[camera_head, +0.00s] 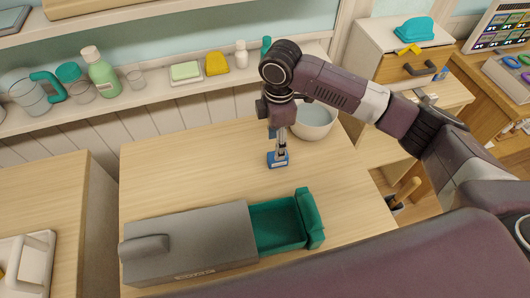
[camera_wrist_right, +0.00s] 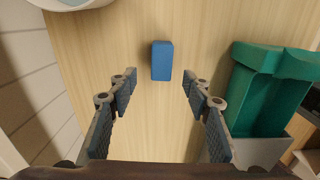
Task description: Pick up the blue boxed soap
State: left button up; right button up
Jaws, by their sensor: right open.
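The blue boxed soap (camera_head: 278,163) lies on the light wooden table in the head view, just beyond the green drawer. It also shows in the right wrist view as a plain blue block (camera_wrist_right: 162,61). My right gripper (camera_head: 281,150) points down over the box. In the right wrist view the right gripper (camera_wrist_right: 159,82) is open, with its fingers spread to either side of the box's line and nothing between them. The exact height above the box is hard to tell. My left gripper is in neither view.
A grey case (camera_head: 190,240) with a pulled-out green drawer (camera_head: 277,226) lies at the table's front. A white bowl (camera_head: 315,121) stands behind my right gripper. A shelf with bottles and soaps runs along the back. The table's left part is clear.

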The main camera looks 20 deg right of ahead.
jog(key=f, duration=0.2)
jog(key=d+f+p, duration=0.1)
jog(key=f, duration=0.1)
jog(key=shift+s, duration=0.3)
jog(key=shift+w+a+f, duration=0.1)
jog(key=shift+f, duration=0.5)
jog(key=shift+w+a+f, duration=0.1)
jog(key=shift+f, duration=0.5)
jog(key=shift+d+f, duration=0.1)
jog(key=shift+f, duration=0.15)
jog(key=shift+c, duration=0.5)
jog(key=c, duration=1)
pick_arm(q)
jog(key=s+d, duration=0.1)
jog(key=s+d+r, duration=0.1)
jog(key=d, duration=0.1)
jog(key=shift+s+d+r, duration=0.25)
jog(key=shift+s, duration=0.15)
pick_arm(e)
grip_shut()
jog(key=shift+r, duration=0.15)
